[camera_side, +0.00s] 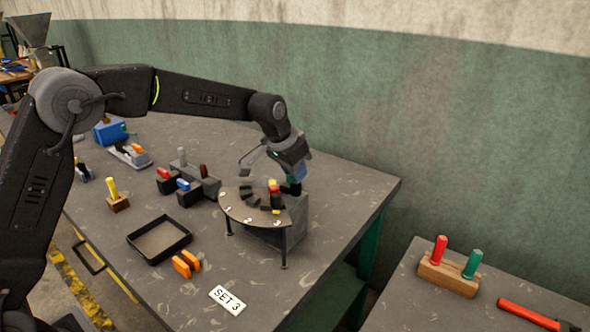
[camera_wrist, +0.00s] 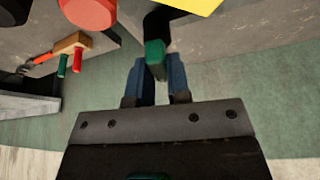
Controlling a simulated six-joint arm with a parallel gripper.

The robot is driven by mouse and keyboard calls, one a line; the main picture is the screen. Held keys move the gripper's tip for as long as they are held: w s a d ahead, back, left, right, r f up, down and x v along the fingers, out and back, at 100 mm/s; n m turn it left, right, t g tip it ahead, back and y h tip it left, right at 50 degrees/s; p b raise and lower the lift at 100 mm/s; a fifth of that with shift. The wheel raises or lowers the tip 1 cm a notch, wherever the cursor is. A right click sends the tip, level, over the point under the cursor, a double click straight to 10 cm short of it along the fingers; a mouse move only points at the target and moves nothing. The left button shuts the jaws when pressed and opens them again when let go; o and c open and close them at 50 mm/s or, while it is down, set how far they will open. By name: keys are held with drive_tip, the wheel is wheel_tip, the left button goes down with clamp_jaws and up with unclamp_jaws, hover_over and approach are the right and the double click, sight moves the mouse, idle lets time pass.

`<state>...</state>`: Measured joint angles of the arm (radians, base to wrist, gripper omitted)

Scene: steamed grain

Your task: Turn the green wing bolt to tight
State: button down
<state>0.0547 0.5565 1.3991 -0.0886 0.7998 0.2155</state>
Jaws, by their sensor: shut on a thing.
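In the wrist view, the green wing bolt (camera_wrist: 155,54) shows as a green end on a dark part, between the two blue fingers of my gripper (camera_wrist: 157,82). My gripper is shut on it. In the side view, my gripper (camera_side: 293,184) is tilted down at the right side of a grey block (camera_side: 292,228) beside a half-round dark plate (camera_side: 243,209) on thin legs.
A black tray (camera_side: 159,255), orange blocks (camera_side: 186,264) and a SET 3 card (camera_side: 227,299) lie on the bench. Dark blocks with coloured handles (camera_side: 185,183) stand left of the plate. A wooden holder (camera_side: 448,275) with red and green handles sits on the right bench.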

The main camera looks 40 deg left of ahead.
drive_tip(key=m+h, duration=0.1)
drive_tip(key=m, duration=0.3)
drive_tip(key=shift+a+h, duration=0.1)
drive_tip(key=shift+h, duration=0.3)
drive_tip(key=m+g+h, duration=0.1)
drive_tip(key=m, duration=0.3)
drive_tip(key=m+g, duration=0.1)
drive_tip(key=m, duration=0.2)
drive_tip(key=shift+w+m+g+h, duration=0.1)
drive_tip(key=shift+m+g+h, duration=0.2)
drive_tip(key=shift+g, duration=0.1)
drive_tip(key=shift+m+g, duration=0.7)
drive_tip(key=shift+m, duration=1.2)
drive_tip(key=c, duration=1.1)
unclamp_jaws()
drive_tip(key=shift+r, duration=0.1)
